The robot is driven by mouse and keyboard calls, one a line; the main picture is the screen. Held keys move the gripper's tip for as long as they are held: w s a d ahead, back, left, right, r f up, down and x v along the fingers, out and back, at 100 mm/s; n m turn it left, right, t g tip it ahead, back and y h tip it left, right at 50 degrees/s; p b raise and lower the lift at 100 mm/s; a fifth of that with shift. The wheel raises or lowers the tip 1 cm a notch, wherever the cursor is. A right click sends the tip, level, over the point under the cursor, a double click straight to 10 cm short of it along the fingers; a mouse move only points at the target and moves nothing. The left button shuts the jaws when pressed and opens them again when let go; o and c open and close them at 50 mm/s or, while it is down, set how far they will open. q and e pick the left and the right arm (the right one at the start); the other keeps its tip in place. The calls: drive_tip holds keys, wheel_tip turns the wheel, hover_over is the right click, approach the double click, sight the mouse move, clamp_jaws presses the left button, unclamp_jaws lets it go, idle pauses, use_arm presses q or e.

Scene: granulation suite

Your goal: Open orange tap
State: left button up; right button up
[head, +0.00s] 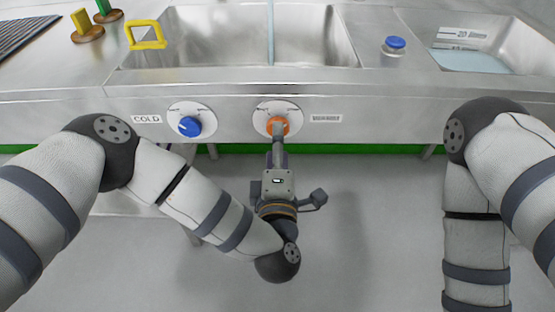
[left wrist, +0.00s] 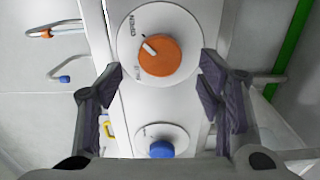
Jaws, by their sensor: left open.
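The orange tap (head: 278,125) is a round knob on a white dial plate on the front of the steel sink unit. In the left wrist view the orange tap (left wrist: 160,54) has a white pointer line directed up and left, toward the word OPEN on the dial. My left gripper (head: 279,133) is in front of the orange tap and covers part of it. In the left wrist view my left gripper (left wrist: 160,75) is open, its fingers apart on either side of the dial's lower part. I cannot tell whether they touch it. My right gripper is out of view.
A blue tap (head: 190,126) beside a COLD label is left of the orange one. Above are a sink basin (head: 300,35), a yellow handle (head: 147,35) and a blue-capped item (head: 395,44). Floor space below the sink front is clear.

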use_arm(q)
drive_tip(key=s, duration=0.8)
